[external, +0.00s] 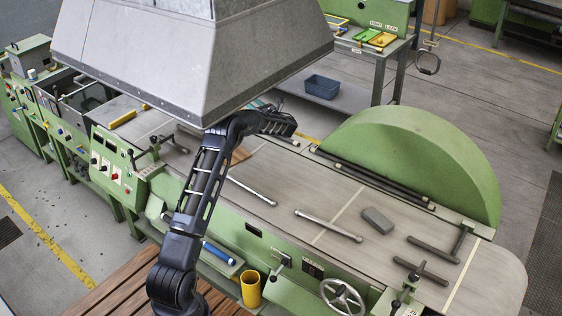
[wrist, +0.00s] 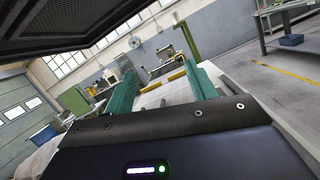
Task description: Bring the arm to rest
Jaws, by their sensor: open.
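My arm (external: 205,180) rises from the lower left of the external view and bends over the green machine's bed, just under the grey hood. My gripper (wrist: 160,72) is open in the wrist view, with its two teal fingers wide apart and nothing between them. In the external view the gripper (external: 262,105) is small and partly hidden by the arm's wrist and the hood's lower edge. It is above the bed, apart from the tools lying there.
The grey hood (external: 190,55) hangs close above my arm. The machine bed (external: 335,185) carries metal rods (external: 328,225), a grey block (external: 377,220) and dark handles (external: 433,249). A yellow cup (external: 250,288) stands at the front. A blue bin (external: 322,86) is on the shelf behind.

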